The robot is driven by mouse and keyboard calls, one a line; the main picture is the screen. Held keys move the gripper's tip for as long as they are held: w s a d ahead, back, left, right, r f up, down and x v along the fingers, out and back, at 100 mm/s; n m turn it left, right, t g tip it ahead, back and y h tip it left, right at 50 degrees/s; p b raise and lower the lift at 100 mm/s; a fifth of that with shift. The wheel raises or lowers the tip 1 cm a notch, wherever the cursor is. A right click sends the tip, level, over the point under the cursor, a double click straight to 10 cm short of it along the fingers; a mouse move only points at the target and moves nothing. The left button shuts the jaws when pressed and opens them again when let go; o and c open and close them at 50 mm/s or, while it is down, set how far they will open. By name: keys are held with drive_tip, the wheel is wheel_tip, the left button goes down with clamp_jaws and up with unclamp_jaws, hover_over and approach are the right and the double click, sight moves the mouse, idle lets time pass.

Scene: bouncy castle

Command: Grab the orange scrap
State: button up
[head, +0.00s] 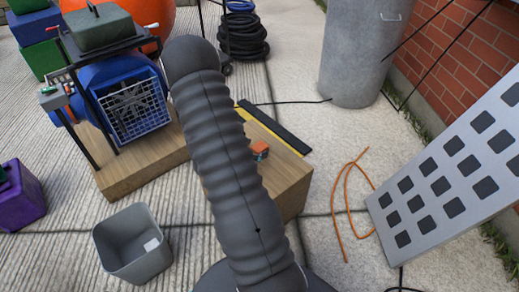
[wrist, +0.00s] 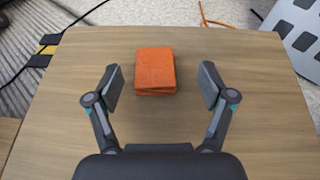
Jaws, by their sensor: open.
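The orange scrap (wrist: 155,70) is a small, rough-edged orange block lying on a wooden box top (wrist: 60,125). In the wrist view my gripper (wrist: 161,85) is open above the wood, its two fingers on either side of the scrap with a gap on each side. The scrap sits between and slightly ahead of the fingertips. In the head view the scrap (head: 260,149) shows small on the wooden box, just right of my arm.
A blue blower (head: 125,100) stands left on wood. A grey bin (head: 133,243) is on the ground at lower left. An orange cord (head: 349,200) and a grey perforated panel (head: 450,175) are at right.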

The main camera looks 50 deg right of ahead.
sight(262, 145)
drive_tip(key=shift+w+x, duration=0.15)
drive_tip(key=shift+x, duration=1.05)
drive_tip(key=shift+w+x, duration=0.15)
drive_tip(key=shift+x, duration=1)
drive_tip(key=c, duration=0.9)
